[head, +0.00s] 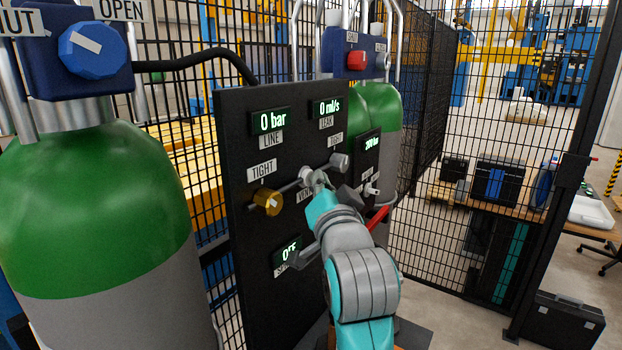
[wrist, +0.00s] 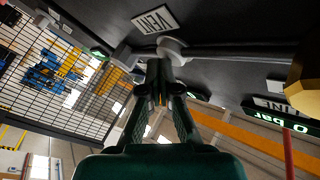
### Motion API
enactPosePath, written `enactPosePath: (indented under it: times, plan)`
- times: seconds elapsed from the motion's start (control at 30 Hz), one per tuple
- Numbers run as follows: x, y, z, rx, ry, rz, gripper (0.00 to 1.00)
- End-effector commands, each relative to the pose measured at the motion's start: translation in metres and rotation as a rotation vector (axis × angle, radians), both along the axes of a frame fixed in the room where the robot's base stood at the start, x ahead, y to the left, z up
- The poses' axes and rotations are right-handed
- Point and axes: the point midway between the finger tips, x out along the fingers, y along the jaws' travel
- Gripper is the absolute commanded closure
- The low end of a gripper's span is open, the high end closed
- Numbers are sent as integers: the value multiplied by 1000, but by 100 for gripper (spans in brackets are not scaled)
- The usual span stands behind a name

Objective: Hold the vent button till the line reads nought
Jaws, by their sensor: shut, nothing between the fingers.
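The black panel (head: 238,200) stands in the middle of the head view. Its LINE display (head: 270,122) reads 0 bar; it also shows upside down in the wrist view (wrist: 265,119). The VENT label (head: 305,195) is partly hidden by my arm, but shows whole in the wrist view (wrist: 155,20). A round pale grey vent button (wrist: 172,47) sits beside that label. My gripper (wrist: 160,66) is shut and empty, with its fingertips at the button's face. They look to be touching it, but how far it is pressed I cannot tell. In the head view my gripper (head: 316,184) is at the panel.
The LEAK display (head: 327,107) reads 0 ml/s. A brass knob (head: 266,202) sits by the TIGHT label. A green cylinder (head: 95,215) stands close on the left, another (head: 383,120) behind the panel. Mesh fence (head: 470,100) closes the right.

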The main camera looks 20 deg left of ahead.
Motion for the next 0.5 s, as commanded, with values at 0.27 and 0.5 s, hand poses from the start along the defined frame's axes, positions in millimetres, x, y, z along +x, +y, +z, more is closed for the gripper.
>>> enactPosePath:
  times: [0.27, 0.5]
  plan:
    - [-5, -12, -1, 0, 1, 1, 100]
    - [-5, -14, 0, 0, 1, 1, 100]
